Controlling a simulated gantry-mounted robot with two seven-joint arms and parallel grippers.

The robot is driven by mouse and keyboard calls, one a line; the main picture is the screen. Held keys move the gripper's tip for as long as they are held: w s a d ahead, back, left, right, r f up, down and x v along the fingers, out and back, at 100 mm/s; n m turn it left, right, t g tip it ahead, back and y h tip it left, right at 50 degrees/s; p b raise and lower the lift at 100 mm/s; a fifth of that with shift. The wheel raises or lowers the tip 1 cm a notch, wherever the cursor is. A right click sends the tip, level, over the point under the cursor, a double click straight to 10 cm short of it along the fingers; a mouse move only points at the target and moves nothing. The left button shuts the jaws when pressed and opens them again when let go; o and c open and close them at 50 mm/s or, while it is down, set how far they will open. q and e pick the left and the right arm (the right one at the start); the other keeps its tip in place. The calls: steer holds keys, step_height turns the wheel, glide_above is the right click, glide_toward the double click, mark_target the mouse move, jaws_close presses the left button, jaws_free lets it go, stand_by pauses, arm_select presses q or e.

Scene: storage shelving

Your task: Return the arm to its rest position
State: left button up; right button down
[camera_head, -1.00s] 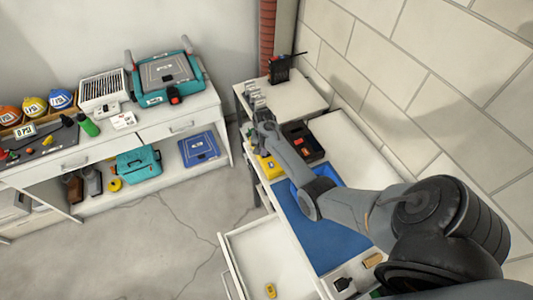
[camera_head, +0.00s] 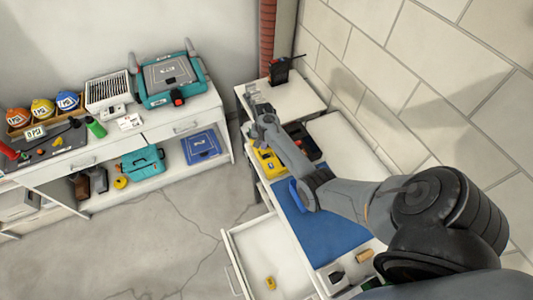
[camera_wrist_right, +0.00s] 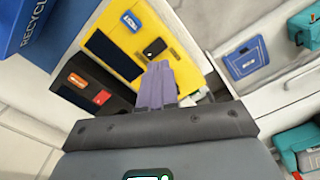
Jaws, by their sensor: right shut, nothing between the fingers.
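My right arm reaches from the lower right across the bench in the head view. Its gripper (camera_head: 257,108) is over the far end of the bench, near the white shelf top. In the right wrist view the gripper's two fingers (camera_wrist_right: 157,85) are together, shut with nothing between them. They appear in front of a yellow device (camera_wrist_right: 145,45) and a dark case (camera_wrist_right: 95,92); their distance from these cannot be told. My left gripper is not in view.
The bench has a blue mat (camera_head: 318,235) and a yellow device (camera_head: 266,163) under the arm. An open drawer (camera_head: 255,245) sticks out in front. A block wall (camera_head: 430,90) stands close on the right. Floor (camera_head: 170,245) is free at left.

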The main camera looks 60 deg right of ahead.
stand_by(0.4)
steer(key=s+a+r+n+t, duration=0.1)
steer(key=s+a+r+n, duration=0.3)
steer(key=a, duration=0.7)
steer(key=s+a+r+n+t, duration=0.1)
steer(key=s+a+r+n, duration=0.4)
steer(key=s+a, duration=0.4)
steer(key=s+a+r+n+t, duration=0.1)
steer(key=s+a+r+n, duration=0.4)
steer(key=a, duration=0.9)
steer(key=shift+s+n+t, duration=0.3)
steer(key=shift+s+n, duration=0.3)
steer(key=shift+s, duration=0.6)
